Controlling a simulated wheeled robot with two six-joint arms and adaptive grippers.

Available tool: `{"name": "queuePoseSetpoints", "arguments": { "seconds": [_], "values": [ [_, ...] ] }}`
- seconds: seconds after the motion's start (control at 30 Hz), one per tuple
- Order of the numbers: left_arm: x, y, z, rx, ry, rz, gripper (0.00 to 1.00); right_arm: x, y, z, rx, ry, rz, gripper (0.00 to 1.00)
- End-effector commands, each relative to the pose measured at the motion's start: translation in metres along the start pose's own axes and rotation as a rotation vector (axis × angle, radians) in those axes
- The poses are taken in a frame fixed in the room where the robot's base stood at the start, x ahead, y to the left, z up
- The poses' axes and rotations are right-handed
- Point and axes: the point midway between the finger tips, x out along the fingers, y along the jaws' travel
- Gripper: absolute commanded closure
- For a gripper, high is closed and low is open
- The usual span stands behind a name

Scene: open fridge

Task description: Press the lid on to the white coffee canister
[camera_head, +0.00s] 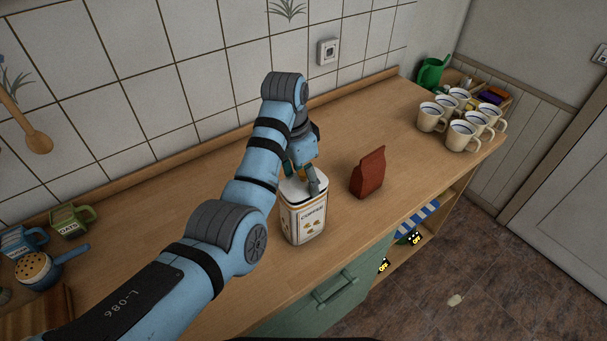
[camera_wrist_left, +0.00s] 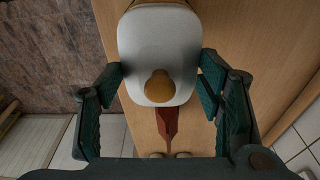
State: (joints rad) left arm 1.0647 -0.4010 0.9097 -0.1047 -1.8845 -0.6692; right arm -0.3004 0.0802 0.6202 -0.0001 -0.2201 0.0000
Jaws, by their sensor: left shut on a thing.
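The white coffee canister (camera_head: 305,222), marked COFFEE, stands upright on the wooden counter. Its pale lid (camera_head: 297,192) is at its top, partly hidden by my gripper; I cannot tell whether it is pressed fully down. In the left wrist view the white lid (camera_wrist_left: 160,45) with its round wooden knob (camera_wrist_left: 159,86) lies between my fingers. In the left wrist view the gripper (camera_wrist_left: 163,72) has green padded fingers. My right gripper is not in view.
A dark red bag (camera_head: 368,173) stands on the counter (camera_head: 350,115) close to the right of the canister. Several mugs (camera_head: 461,134) and a green watering can (camera_head: 431,73) are at the far right. The tiled wall is behind.

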Motion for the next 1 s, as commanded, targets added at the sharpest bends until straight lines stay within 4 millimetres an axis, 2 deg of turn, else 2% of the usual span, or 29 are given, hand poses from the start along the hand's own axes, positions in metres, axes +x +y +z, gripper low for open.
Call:
{"name": "queuePoseSetpoints", "arguments": {
  "seconds": [0.83, 0.87, 1.0],
  "values": [
    [0.011, 0.000, 0.002, 0.000, 0.000, -0.001, 0.69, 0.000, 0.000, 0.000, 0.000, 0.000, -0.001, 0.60],
    [0.011, 0.000, 0.002, 0.000, 0.000, -0.001, 0.36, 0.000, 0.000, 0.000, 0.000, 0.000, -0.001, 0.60],
    [0.011, 0.000, 0.002, 0.000, 0.000, -0.001, 0.16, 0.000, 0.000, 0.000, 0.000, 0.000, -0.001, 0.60]
  ]
}}
